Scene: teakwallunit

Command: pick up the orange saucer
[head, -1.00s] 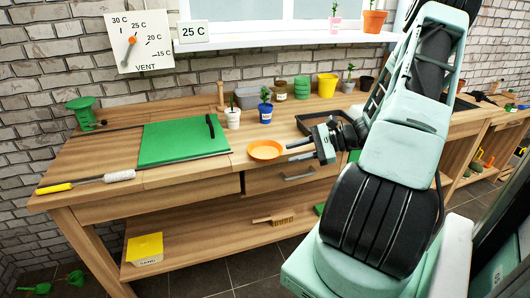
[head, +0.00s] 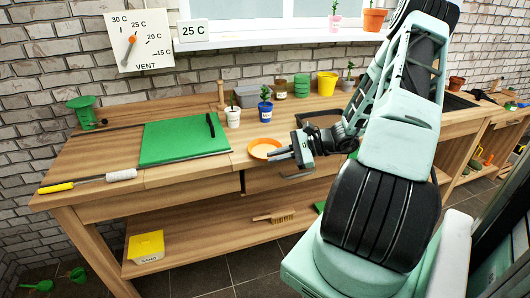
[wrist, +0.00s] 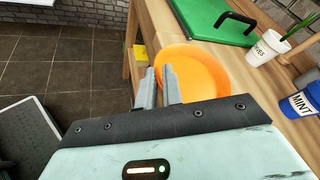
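The orange saucer (head: 262,147) sits near the front edge of the wooden bench, right of the green cutting board. It also shows large in the wrist view (wrist: 200,72). My gripper (head: 282,153) is at the saucer's right, front side. In the wrist view the two grey fingers of my gripper (wrist: 160,72) stand close together with the saucer's near rim between them. They look shut on that rim. The saucer looks about level, and no clear gap shows between it and the bench.
The green cutting board (head: 180,143) lies to the left. A white pot (head: 233,118) and a blue pot (head: 265,113) with plants stand behind the saucer. A dark tray (head: 320,118) is behind my gripper. A drawer handle (head: 297,174) is below the bench edge.

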